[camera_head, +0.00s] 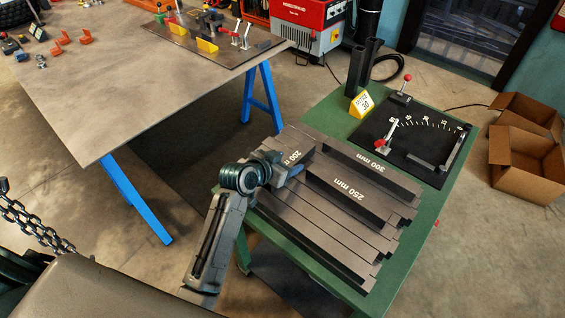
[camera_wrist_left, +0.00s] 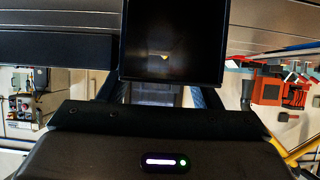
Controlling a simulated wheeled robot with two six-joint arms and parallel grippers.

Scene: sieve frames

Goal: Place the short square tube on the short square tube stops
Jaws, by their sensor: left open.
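Dark grey tubes lie side by side on a green table, with labels 200, 250 mm and 300 mm. The tube marked 200 (camera_head: 294,156), the shortest label, lies at the upper left of the stack. My left gripper (camera_head: 294,174) is at its near end, open, and its arm partly hides the tubes. In the left wrist view a dark square tube end (camera_wrist_left: 170,40) with a hollow opening is close in front, between the open fingers (camera_wrist_left: 160,96). I cannot tell whether they touch it. Yellow stops (camera_head: 207,46) stand on a plate on the far bench; I cannot tell which are for the short tube. My right gripper is not in view.
The green table (camera_head: 330,116) also bears a yellow sign and a black angle board (camera_head: 400,150) with a red-knobbed clamp. A large metal bench (camera_head: 110,90) with blue legs stands at left, its middle clear. Cardboard boxes (camera_head: 520,165) lie at right. A red machine (camera_head: 305,20) stands behind.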

